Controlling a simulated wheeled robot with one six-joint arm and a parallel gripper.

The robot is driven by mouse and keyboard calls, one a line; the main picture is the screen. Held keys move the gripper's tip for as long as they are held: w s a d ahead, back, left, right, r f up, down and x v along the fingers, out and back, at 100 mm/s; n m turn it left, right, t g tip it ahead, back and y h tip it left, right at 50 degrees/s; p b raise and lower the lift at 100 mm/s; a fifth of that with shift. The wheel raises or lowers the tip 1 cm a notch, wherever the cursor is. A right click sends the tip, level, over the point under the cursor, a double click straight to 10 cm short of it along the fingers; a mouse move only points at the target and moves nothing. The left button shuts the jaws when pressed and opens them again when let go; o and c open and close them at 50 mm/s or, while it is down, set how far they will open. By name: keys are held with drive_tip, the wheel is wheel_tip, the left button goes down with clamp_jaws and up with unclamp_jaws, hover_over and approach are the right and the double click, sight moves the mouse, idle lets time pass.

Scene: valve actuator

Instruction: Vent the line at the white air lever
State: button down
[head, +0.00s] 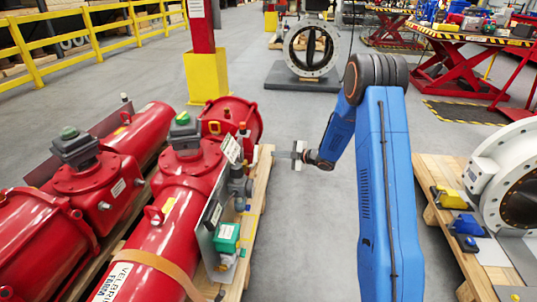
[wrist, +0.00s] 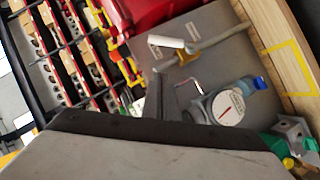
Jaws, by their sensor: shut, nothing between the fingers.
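The white air lever (wrist: 170,42) shows in the wrist view on a grey panel (wrist: 215,50). It lies across a pipe, beside a small brass-yellow valve body (wrist: 188,53). I cannot make out the lever clearly in the head view. My gripper (head: 278,154) is shut and empty, to the right of the red actuator's panel (head: 207,222) in the head view. In the wrist view its dark fingers (wrist: 156,82) point up toward the lever, and they look apart from it. The large grey gripper body hides the lower part of that view.
A round gauge (wrist: 228,107) and a blue fitting (wrist: 255,83) sit right of my fingers on the panel. A green box (head: 227,237) is lower on it. Red actuators (head: 180,205) rest on a wooden pallet (head: 262,180). Bare floor (head: 305,235) lies right of the pallet.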

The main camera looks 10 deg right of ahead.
drive_tip(key=w+a+f, duration=0.5)
drive_tip(key=w+a, duration=0.1)
drive_tip(key=w, duration=0.3)
drive_tip(key=shift+w, duration=0.4)
